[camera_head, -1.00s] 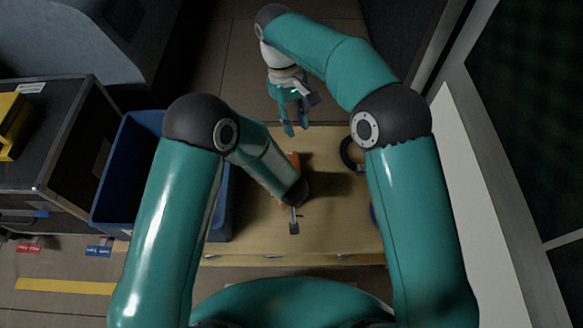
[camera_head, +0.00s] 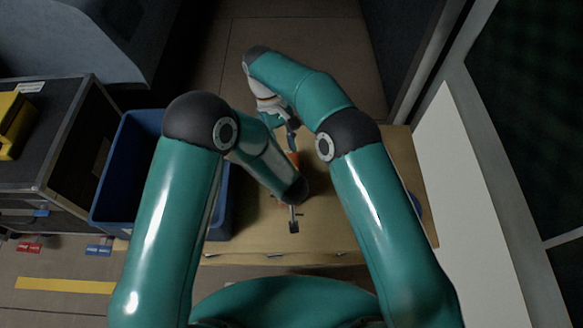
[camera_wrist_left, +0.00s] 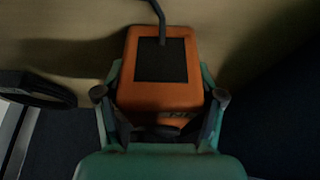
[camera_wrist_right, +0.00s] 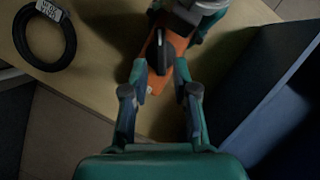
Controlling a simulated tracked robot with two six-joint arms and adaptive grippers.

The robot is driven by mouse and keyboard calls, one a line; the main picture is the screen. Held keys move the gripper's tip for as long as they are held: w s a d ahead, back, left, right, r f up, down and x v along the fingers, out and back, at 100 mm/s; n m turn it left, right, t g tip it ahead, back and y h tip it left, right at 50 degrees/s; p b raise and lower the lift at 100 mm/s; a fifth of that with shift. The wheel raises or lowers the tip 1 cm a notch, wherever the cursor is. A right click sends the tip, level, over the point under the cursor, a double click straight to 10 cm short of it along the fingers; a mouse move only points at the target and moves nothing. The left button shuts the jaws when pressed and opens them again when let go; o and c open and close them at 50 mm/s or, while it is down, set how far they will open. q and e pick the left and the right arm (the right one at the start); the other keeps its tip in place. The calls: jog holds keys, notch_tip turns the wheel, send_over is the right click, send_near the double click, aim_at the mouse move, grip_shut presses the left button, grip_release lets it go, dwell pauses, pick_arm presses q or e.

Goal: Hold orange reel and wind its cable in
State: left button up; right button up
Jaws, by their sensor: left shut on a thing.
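The orange reel (camera_wrist_left: 160,97) is a boxy thing with a dark square panel, and a dark cable (camera_wrist_left: 160,22) runs from it. My left gripper (camera_wrist_left: 161,76) is shut on it, one finger on each side. In the head view my left forearm hides most of the reel (camera_head: 293,158). My right gripper (camera_head: 291,138) is at the reel's far end. In the right wrist view its fingers (camera_wrist_right: 161,72) are apart, close to the reel's near end and a dark elongated part (camera_wrist_right: 160,54); contact is unclear.
The wooden table (camera_head: 262,235) is under the reel. A blue crate (camera_head: 117,165) stands to its left. A black cable coil with a white label (camera_wrist_right: 45,43) lies on the table. A dark case (camera_head: 62,130) stands further left, and a pale panel (camera_head: 455,190) bounds the right.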

jog(key=x, duration=0.8)
jog(key=shift+s+d+f, duration=0.1)
jog(key=shift+f, duration=0.05)
grip_shut()
